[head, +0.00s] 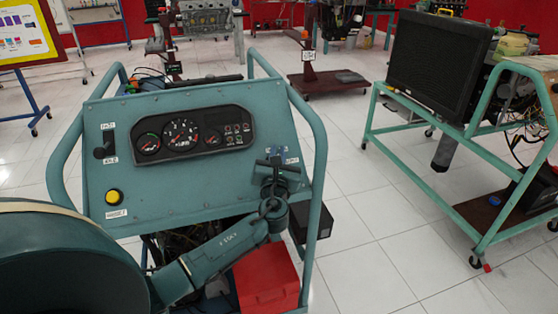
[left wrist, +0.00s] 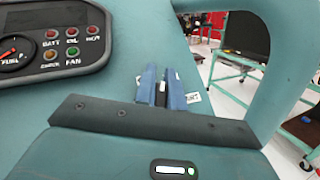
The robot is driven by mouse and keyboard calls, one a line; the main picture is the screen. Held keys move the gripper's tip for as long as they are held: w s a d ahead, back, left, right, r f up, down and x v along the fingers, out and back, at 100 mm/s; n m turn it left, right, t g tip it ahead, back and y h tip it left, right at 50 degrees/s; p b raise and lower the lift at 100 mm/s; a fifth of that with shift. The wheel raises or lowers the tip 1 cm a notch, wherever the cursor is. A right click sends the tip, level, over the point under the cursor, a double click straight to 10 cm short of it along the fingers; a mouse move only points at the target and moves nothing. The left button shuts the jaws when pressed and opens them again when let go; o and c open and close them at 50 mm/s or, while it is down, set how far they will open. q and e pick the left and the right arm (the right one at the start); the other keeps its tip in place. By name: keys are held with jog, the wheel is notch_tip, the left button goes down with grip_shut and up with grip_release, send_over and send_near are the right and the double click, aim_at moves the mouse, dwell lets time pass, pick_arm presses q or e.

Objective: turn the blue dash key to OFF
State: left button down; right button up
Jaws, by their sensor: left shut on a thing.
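The teal dash panel (head: 225,180) stands in front of me, with its key switch area at the right end. My left gripper (head: 277,166) reaches across from the left and is at that spot. My right gripper is not in view.
The gauge cluster (head: 193,134) and a yellow button (head: 113,197) are on the panel. Teal tube rails (head: 318,150) border it. A red box (head: 266,281) is below. Another engine stand with a radiator (head: 438,62) is at the right, with clear floor between.

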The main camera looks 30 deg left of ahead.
pick_arm(q)
jog(key=shift+s+a+n+g+y+b, duration=0.15)
jog(key=shift+n+g+y+b, duration=0.45)
jog(key=shift+n+g+y, duration=0.65)
jog(key=shift+s+a+n+g+y+b, duration=0.1)
jog(key=shift+n+g+y+b, duration=0.55)
jog(key=shift+n+y, duration=1.1)
jog(key=shift+n, duration=0.5)
jog(key=c, duration=1.5)
grip_release()
jog(key=v, duration=1.3)
jog(key=shift+s+d+r, duration=0.1)
jog(key=shift+r, duration=0.15)
